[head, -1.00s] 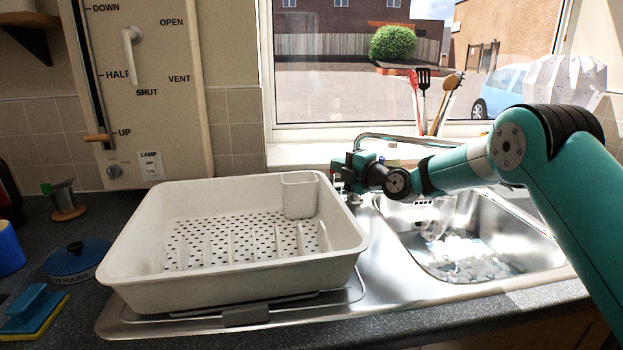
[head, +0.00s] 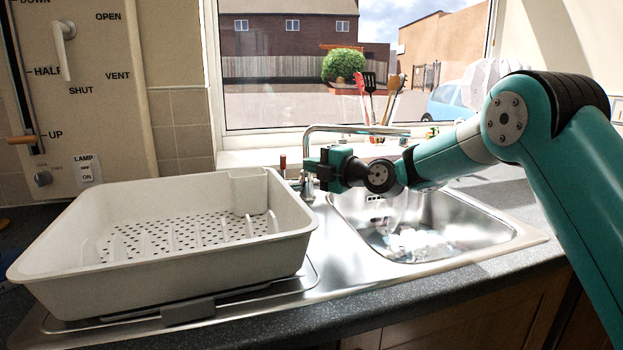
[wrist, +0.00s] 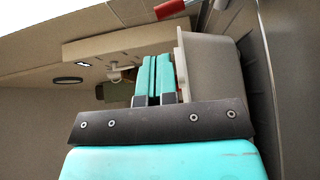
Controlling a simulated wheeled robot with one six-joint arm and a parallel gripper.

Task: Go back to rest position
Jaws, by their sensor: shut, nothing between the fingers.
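My teal arm reaches in from the right over the sink in the head view. My gripper (head: 311,170) is beside the tap, just right of the dish rack's far right corner and above the counter. It is sideways to the head camera, so its fingertips are hard to make out there. In the wrist view the two teal fingers (wrist: 158,68) lie close together with nothing between them. Nothing hangs from the gripper.
A white dish rack (head: 170,282), seemingly empty, fills the left of the drainer. The steel sink (head: 480,246) holds a pale, foamy-looking heap. The tap (head: 345,130) arches close behind the gripper. Utensils (head: 369,95) stand by the window. A lever panel (head: 105,130) is at left.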

